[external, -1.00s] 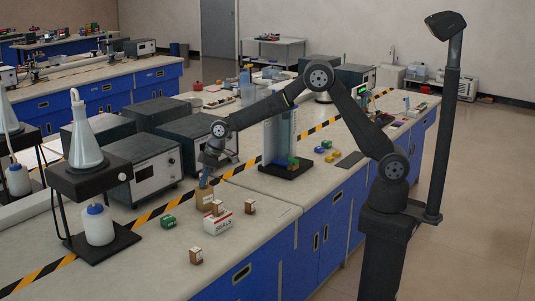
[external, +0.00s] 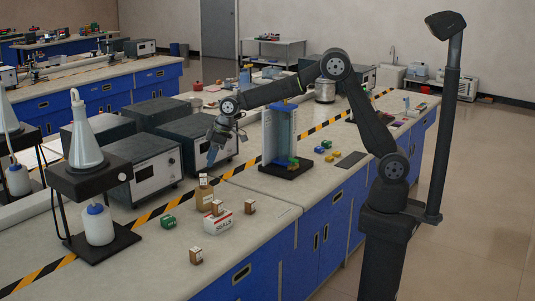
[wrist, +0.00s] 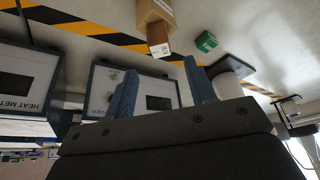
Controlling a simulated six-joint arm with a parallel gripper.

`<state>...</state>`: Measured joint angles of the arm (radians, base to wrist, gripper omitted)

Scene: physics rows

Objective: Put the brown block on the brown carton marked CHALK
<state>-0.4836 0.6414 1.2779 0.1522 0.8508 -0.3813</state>
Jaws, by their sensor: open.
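A brown carton (external: 203,198) stands on the near bench; its marking is too small to read. A brown block (external: 203,180) sits upright on its top. In the wrist view, which looks upside down, the carton (wrist: 154,12) and the brown block (wrist: 158,38) touch, beyond my fingertips. My gripper (external: 212,158) is open and empty, above and slightly right of the block, clear of it. In the wrist view its two blue fingers (wrist: 160,85) are spread apart with nothing between them.
A white SEALS carton (external: 217,223) with another brown block (external: 216,207) on it stands in front. Loose brown blocks lie right (external: 249,206) and nearer (external: 196,256); a green block (external: 168,222) lies left. Grey instruments (external: 150,170) stand behind; a blue-grey rack (external: 279,135) stands right.

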